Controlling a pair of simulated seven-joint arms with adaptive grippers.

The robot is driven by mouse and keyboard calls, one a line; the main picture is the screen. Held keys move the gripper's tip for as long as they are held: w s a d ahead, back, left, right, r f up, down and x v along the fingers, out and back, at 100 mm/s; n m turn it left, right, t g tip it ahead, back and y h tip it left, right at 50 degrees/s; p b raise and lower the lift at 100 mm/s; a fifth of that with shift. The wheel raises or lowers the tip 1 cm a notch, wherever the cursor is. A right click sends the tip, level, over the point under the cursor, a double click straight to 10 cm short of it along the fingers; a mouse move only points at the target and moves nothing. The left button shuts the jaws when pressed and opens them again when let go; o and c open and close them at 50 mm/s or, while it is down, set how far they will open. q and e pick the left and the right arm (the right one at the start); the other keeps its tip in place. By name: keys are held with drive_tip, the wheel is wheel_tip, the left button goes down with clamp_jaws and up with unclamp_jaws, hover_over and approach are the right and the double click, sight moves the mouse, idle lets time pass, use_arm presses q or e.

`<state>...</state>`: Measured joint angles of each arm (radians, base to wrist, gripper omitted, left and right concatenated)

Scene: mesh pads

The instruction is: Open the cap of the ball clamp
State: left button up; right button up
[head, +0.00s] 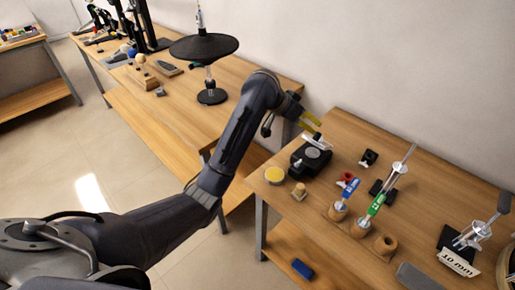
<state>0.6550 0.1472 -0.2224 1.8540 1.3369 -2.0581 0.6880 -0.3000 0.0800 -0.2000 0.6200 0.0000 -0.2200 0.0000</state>
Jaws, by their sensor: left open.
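A black clamp-like device (308,162), which I take to be the ball clamp, sits at the back left of the right-hand table. A pale, flat piece (317,142) stands tilted at its top rear; I cannot tell whether this is its cap. My left gripper (311,122) has yellow fingertips, reaches in from the left, and is open and empty. Its fingertips are just above and behind the pale piece in the picture; I cannot tell if they touch it. My right gripper is not in view.
A gap separates this table from the left one (180,108).

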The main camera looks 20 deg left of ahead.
use_arm(q)
drive_tip(key=v, duration=0.8)
drive_tip(key=w+a+f+n+y, duration=0.1)
drive_tip(key=a+f, duration=0.5)
drive_tip(key=f, duration=0.5)
drive_tip(key=w+a+f+n+y, duration=0.1)
drive_tip(key=a+f, duration=0.5)
drive_tip(key=f, duration=0.5)
drive_tip(key=shift+w+a+g+y, duration=0.15)
drive_tip(key=shift+w+g+y, duration=0.15)
drive_tip(key=shift+g, duration=0.1)
